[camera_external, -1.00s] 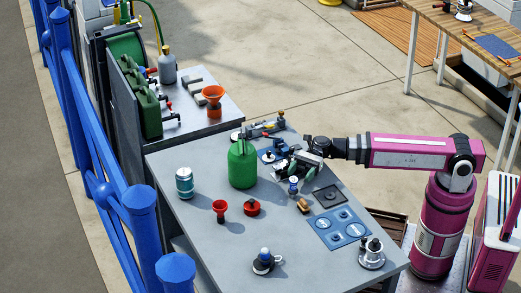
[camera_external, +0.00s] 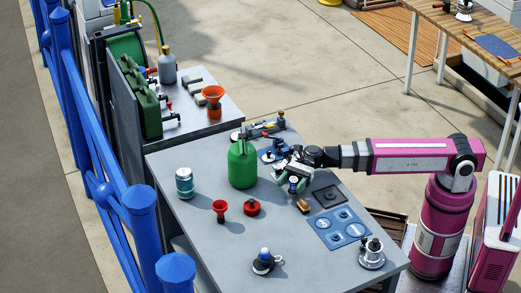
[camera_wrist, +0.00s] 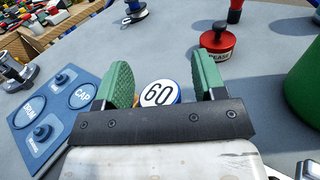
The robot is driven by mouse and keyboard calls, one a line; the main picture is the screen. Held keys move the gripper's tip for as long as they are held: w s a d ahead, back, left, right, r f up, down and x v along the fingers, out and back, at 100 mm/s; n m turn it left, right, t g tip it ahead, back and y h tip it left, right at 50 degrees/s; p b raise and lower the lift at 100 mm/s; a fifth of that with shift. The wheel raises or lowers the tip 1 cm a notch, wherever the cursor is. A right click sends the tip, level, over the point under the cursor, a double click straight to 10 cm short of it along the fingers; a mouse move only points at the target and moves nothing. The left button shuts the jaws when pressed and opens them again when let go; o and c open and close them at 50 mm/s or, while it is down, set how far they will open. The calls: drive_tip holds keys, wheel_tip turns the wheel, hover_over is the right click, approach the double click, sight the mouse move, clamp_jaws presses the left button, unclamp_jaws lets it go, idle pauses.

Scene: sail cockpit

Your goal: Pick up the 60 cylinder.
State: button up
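The 60 cylinder (camera_wrist: 158,93) has a white top with "60" in black and a blue rim. It stands on the grey table (camera_external: 190,225), and in the external view the cylinder (camera_external: 293,187) is partly hidden by my gripper (camera_external: 291,176). In the wrist view my gripper (camera_wrist: 164,82) is open, with one green-padded finger on each side of the cylinder. Clear gaps show between the cylinder and both pads. The cylinder's lower part is hidden behind the gripper's dark bar.
A small brown object (camera_external: 303,206) is close by the cylinder. A blue board (camera_external: 340,229) and a dark square plate (camera_external: 330,196) lie to the right.

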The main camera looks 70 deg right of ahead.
drive_tip(key=c, duration=0.9)
drive_tip(key=shift+c, duration=0.2)
drive_tip(key=shift+r, duration=0.15)
